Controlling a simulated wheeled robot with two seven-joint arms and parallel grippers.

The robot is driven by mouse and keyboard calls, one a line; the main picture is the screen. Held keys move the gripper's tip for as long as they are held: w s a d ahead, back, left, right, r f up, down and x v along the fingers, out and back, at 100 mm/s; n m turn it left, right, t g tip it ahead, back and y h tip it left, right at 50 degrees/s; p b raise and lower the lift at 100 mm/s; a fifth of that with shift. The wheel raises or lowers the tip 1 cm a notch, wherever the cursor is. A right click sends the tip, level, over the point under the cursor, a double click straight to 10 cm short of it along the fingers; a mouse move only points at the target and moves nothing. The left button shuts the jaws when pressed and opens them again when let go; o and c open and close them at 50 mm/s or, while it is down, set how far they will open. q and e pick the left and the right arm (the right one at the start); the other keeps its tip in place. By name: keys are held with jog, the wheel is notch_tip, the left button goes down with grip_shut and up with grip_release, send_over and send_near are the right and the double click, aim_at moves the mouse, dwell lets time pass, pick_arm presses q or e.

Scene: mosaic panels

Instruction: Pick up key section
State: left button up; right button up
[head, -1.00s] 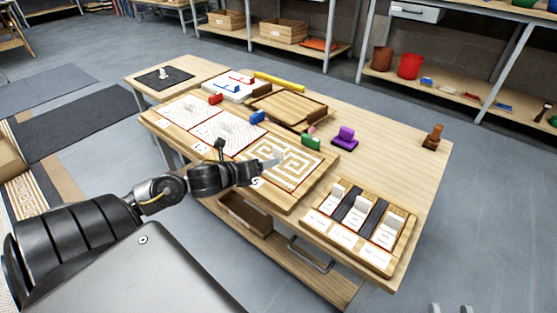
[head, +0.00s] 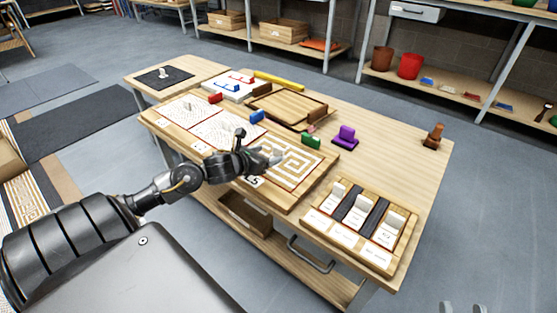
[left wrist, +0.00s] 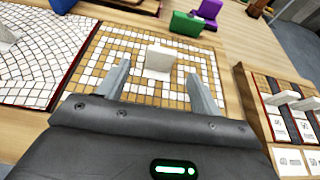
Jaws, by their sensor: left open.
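The key section (head: 297,165) is a square tan-and-white mosaic panel with a meander pattern, lying in the right end of a long wooden tray (head: 290,202). It also shows in the left wrist view (left wrist: 205,67), with a white upright grip block (left wrist: 158,61) standing on it. My left gripper (head: 272,156) is over the panel, pointing down at it. In the left wrist view the fingers (left wrist: 161,88) are open, one to each side of the block and nearer the camera. I see no contact.
Two white mosaic panels (head: 222,128) lie left of the key section. Green (head: 311,142), blue (head: 257,117) and purple (head: 345,136) blocks stand behind. A rack with several white upright pieces (head: 385,250) is at the front right.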

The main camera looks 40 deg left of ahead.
aim_at(277, 150)
pick_arm(q)
jog(key=shift+b+x, duration=0.4)
jog(key=shift+x, duration=1.85)
jog(key=shift+w+f, duration=0.1)
jog(key=shift+w, duration=0.4)
grip_shut()
pick_arm(e)
jog(key=shift+d+r+t+y, duration=0.3)
jog(key=shift+d+r+t, duration=0.3)
jog(key=shift+r+t, duration=0.25)
